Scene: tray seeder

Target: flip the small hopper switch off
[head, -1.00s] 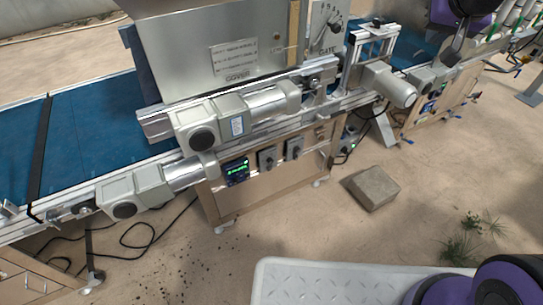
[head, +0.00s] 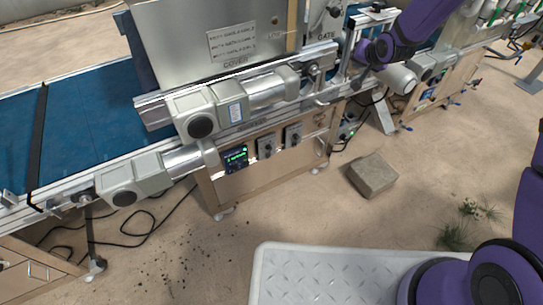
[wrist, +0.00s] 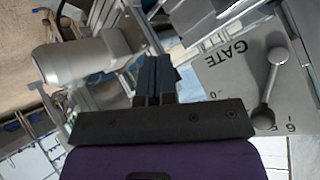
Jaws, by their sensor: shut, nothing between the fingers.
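The metal hopper (head: 230,27) stands above the belt. My gripper (wrist: 154,80) shows in the wrist view with its dark fingers together and empty. It is near the GATE plate (wrist: 226,72) and its lever (wrist: 271,88), away from the box. In the head view its fingers are hard to make out by the hopper's right end.
Grey motors (head: 203,112) and (head: 133,178) jut out in front of the conveyor, above and left of the switches. A metal frame (head: 352,45) stands right of the hopper. A block (head: 372,176) lies on the floor. Floor in front of the box is mostly clear.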

